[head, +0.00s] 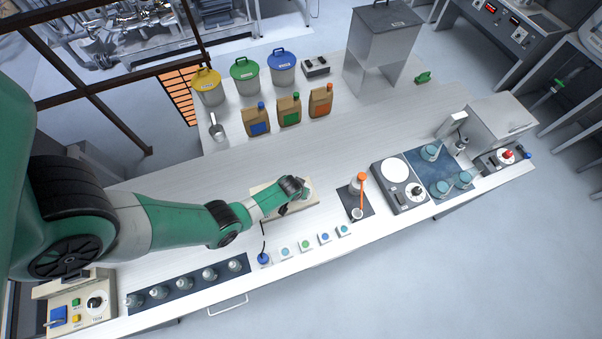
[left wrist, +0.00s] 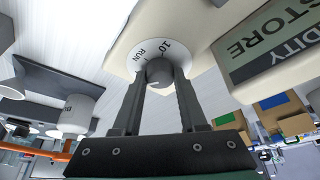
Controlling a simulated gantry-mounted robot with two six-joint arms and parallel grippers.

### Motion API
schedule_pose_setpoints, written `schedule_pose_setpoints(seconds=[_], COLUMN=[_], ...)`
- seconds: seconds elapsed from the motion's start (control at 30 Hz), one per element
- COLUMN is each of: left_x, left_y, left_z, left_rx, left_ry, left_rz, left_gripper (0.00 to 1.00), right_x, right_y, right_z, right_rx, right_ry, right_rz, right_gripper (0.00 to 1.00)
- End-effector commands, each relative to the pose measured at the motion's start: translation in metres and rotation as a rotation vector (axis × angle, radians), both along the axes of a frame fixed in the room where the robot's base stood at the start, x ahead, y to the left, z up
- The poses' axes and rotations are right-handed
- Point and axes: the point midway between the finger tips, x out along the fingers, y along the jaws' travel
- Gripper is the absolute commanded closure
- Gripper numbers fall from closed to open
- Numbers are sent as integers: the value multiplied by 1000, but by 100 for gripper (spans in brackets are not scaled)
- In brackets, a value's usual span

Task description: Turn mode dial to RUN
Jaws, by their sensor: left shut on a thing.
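The mode dial (left wrist: 160,70) is a grey knob on a round white plate marked "RUN" and "10". It shows in the left wrist view on a beige box (left wrist: 118,50) with a display reading "DITY STORE". My left gripper (left wrist: 161,84) has its two dark fingers closed on either side of the knob. In the head view my left gripper (head: 299,188) is over the beige box (head: 313,198) at mid-bench, and my arm hides the dial there. I cannot tell exactly which mark the knob points at. My right gripper is in neither view.
A black mat (head: 356,204) with an orange-topped item stands right of the box. Several small coloured jars (head: 306,244) line the front edge. A dark tray of flasks (head: 235,263) lies below my arm. Brown bottles (head: 289,110) stand behind; bench between is clear.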

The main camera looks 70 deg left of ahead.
Motion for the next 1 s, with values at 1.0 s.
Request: schedule_pose_setpoints(seconds=[1.0], left_x=[-2], left_y=[6], left_z=[0], left_rx=[-1], left_ry=[-2], left_rz=[-828], left_gripper=[100], right_x=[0], right_y=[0], right_z=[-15], right_rx=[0], right_ry=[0], right_rz=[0], right_gripper=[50])
